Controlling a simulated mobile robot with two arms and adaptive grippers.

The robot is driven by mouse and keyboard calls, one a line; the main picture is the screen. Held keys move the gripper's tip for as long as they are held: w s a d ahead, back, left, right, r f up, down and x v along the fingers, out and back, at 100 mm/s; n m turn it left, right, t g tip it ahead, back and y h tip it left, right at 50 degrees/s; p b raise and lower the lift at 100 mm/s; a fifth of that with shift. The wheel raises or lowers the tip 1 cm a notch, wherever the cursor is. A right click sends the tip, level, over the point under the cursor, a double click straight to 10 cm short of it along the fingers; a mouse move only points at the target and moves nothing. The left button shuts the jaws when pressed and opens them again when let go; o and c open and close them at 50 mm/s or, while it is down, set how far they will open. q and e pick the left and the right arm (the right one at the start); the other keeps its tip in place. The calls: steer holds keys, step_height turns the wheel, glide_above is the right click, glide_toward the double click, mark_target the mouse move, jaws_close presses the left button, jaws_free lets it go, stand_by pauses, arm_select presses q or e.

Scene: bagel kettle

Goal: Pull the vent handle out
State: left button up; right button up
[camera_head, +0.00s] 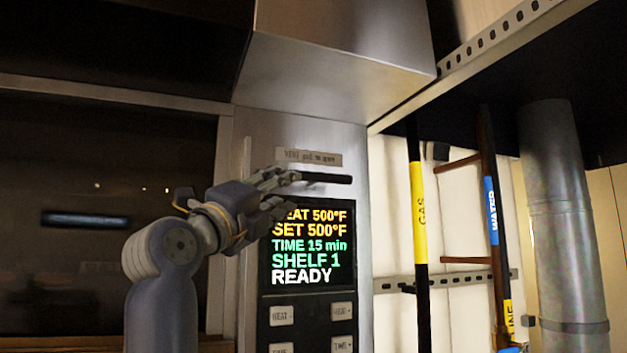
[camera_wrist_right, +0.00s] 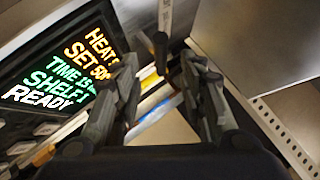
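The vent handle (camera_head: 328,178) is a short dark horizontal bar on the steel panel, below a small label plate (camera_head: 308,157) and above the lit display. My right gripper (camera_head: 290,192) is at the handle's left end, in front of the panel. In the right wrist view my right gripper (camera_wrist_right: 166,78) has its two fingers apart. A dark bar end, seemingly the vent handle (camera_wrist_right: 160,50), shows near and between the fingertips; whether they touch it I cannot tell. My left gripper is not in view.
The display (camera_head: 308,245) reads READY, with buttons (camera_head: 282,315) below. A dark oven window (camera_head: 90,200) is at left and a steel hood (camera_head: 335,60) overhangs above. Gas (camera_head: 419,215) and water (camera_head: 491,210) pipes and a thick metal duct (camera_head: 562,220) stand at right.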

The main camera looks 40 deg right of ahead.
mark_target(305, 178)
steer(key=p+x, duration=0.6)
steer(key=x, duration=0.4)
steer(key=shift+w+d+r, duration=0.1)
steer(key=shift+d+r, duration=0.1)
steer(key=shift+r, duration=0.1)
steer(key=shift+c, duration=0.3)
jaws_close()
